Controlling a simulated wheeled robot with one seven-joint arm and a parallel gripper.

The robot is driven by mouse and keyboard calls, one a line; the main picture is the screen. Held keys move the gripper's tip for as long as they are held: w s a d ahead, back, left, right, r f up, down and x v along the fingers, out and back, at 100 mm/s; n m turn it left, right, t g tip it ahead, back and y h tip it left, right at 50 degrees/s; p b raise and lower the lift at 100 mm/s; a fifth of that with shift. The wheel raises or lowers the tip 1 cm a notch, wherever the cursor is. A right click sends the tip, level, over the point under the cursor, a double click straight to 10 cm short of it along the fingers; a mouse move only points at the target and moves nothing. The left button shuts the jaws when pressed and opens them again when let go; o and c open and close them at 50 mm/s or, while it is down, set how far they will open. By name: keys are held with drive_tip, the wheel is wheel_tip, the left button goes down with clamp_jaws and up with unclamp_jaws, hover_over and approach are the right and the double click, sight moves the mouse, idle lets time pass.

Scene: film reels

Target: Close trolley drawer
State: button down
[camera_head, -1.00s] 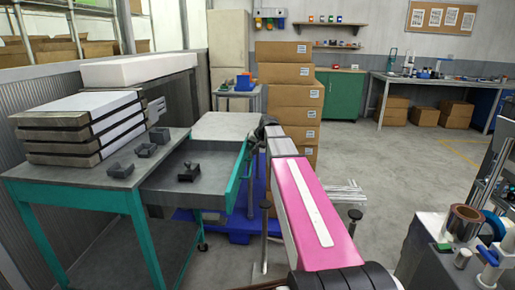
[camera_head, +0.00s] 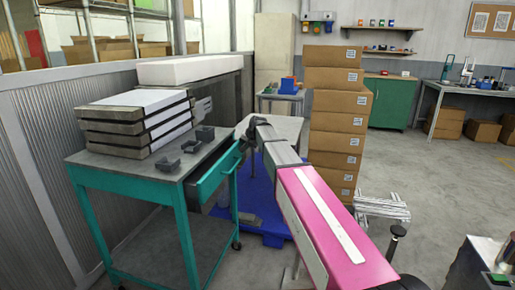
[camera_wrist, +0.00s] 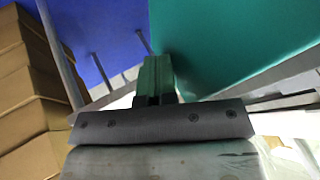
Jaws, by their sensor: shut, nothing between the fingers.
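The teal trolley (camera_head: 180,215) stands left of centre in the head view. Its drawer (camera_head: 219,172) sticks out a short way on the right side, with only a narrow strip of its inside showing. My gripper (camera_head: 252,138) is at the far end of the drawer front, on its outer side. In the wrist view the gripper (camera_wrist: 155,72) is shut and empty, its tips close to the teal drawer front (camera_wrist: 235,40). I cannot tell whether they touch it.
Stacked slabs (camera_head: 135,122) and small dark grey parts (camera_head: 190,142) are on the trolley top.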

drive_tip(key=shift+w+a, duration=0.2)
drive_tip(key=shift+a, duration=0.4)
drive_tip(key=shift+w+a, duration=0.2)
drive_tip(key=shift+a, duration=0.4)
drive_tip(key=shift+s+d, duration=0.1)
